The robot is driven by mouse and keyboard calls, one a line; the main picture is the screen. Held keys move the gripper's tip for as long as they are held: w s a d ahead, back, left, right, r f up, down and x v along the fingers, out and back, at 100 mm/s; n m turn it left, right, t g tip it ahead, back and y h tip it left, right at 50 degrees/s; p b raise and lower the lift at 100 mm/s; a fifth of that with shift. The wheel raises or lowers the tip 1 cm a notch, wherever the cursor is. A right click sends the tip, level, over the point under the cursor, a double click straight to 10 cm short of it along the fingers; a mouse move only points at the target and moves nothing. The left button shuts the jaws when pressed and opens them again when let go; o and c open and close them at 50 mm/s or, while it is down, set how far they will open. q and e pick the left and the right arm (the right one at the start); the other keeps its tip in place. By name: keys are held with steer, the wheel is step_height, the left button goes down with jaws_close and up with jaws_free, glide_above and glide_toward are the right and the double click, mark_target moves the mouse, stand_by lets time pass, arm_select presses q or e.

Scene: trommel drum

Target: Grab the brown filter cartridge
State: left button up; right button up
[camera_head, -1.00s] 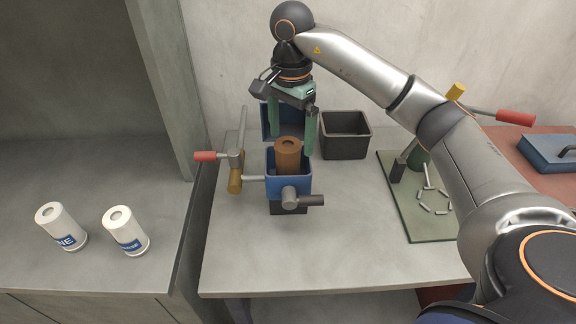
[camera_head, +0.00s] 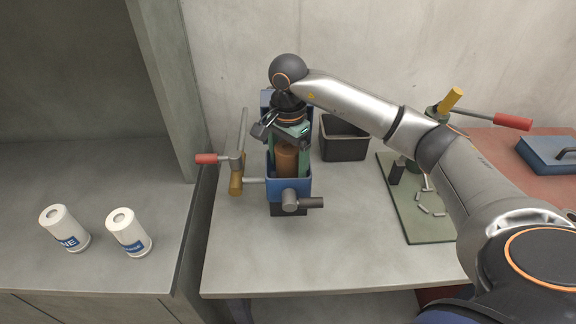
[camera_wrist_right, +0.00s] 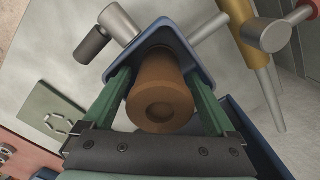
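The brown filter cartridge (camera_head: 287,160) stands upright in the blue open-topped housing (camera_head: 289,185) on the grey table. My right gripper (camera_head: 287,157) points down over it with green fingers. In the right wrist view the cartridge (camera_wrist_right: 160,92) sits between the two fingers, one on each side. The fingers reach down to the housing's mouth. The fingers look spread around the cartridge, and a narrow gap seems to show beside it; firm contact is not visible. My left gripper is in neither view.
A black bin (camera_head: 345,138) stands right of the housing. A red-handled lever (camera_head: 206,159) is at its left, and a grey knob (camera_head: 311,202) sticks out in front. Two white cartridges (camera_head: 66,228) stand on the left counter. A green board (camera_head: 410,205) lies to the right.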

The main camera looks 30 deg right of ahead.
steer(key=c, duration=1.4)
steer(key=shift+r, duration=0.15)
